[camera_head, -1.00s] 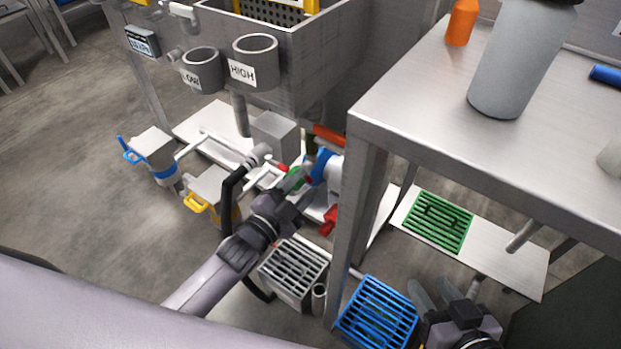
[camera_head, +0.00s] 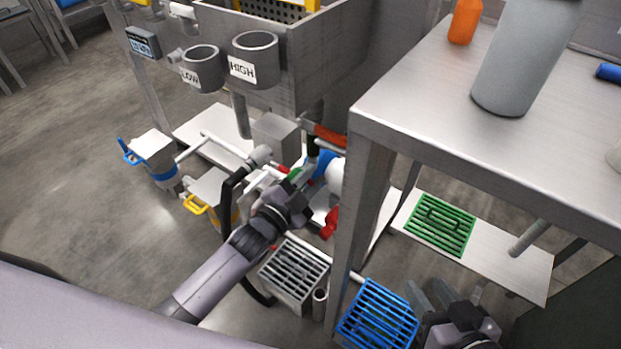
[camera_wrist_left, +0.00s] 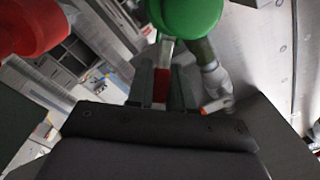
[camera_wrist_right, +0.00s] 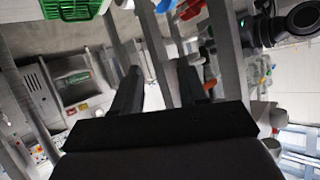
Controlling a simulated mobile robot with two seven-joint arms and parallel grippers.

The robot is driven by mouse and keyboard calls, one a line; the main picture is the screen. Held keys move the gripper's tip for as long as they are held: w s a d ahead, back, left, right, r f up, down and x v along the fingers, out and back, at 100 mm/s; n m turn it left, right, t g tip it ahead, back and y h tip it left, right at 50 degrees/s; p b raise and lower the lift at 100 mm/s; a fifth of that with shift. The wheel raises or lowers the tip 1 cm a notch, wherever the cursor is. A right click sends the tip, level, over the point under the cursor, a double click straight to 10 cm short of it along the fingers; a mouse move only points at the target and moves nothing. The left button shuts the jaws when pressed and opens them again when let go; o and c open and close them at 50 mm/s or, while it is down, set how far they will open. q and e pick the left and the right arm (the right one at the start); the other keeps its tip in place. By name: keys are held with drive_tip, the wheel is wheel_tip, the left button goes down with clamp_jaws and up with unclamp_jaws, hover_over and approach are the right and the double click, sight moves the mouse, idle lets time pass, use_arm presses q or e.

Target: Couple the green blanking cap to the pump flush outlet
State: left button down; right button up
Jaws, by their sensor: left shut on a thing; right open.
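The green blanking cap (camera_wrist_left: 187,15) fills the top middle of the left wrist view, just beyond my left fingertips (camera_wrist_left: 162,75). A grey stem and a red piece show between those fingers. In the head view a small green part (camera_head: 294,174) shows at my left gripper (camera_head: 300,186), low beside the pump. The gripper is shut; its contact with the cap is partly hidden. A white pump body with a blue band (camera_head: 322,165) stands just beyond. I cannot make out the flush outlet. My right gripper (camera_head: 446,292) is open and empty at the lower right.
The steel table (camera_head: 450,140) and its leg stand right of my left gripper. A blue grate (camera_head: 378,315) and a grey grated box (camera_head: 294,270) lie below. A red handle (camera_head: 330,222) is close by; it looms in the left wrist view (camera_wrist_left: 30,25). Pipes crowd the left.

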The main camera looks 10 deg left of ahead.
use_arm(q)
drive_tip(key=shift+s+a+f+h+b, duration=0.15)
drive_tip(key=shift+f+h+b, duration=0.1)
drive_tip(key=shift+h+b, duration=0.2)
drive_tip(key=shift+f+m+h+b, duration=0.1)
drive_tip(key=shift+m+h+b, duration=0.25)
drive_tip(key=shift+m+b, duration=0.1)
drive_tip(key=m+h+b, duration=0.2)
drive_tip(key=h+b, duration=0.1)
drive_tip(key=a+m+g+h+b, duration=0.1)
drive_tip(key=h+b, duration=0.2)
drive_tip(key=s+f+m+h+b, duration=0.1)
drive_tip(key=m+h+b, duration=0.1)
drive_tip(key=h+b, duration=0.1)
drive_tip(key=shift+s+a+m+g, duration=0.1)
drive_tip(key=shift+a+m+g, duration=0.25)
drive_tip(key=shift+a+g, duration=0.05)
use_arm(e)
drive_tip(key=t, duration=0.1)
drive_tip(key=f+n+t+y, duration=0.1)
drive_tip(key=t, duration=0.1)
use_arm(q)
drive_tip(key=shift+r, duration=0.1)
drive_tip(key=c, duration=1.1)
unclamp_jaws()
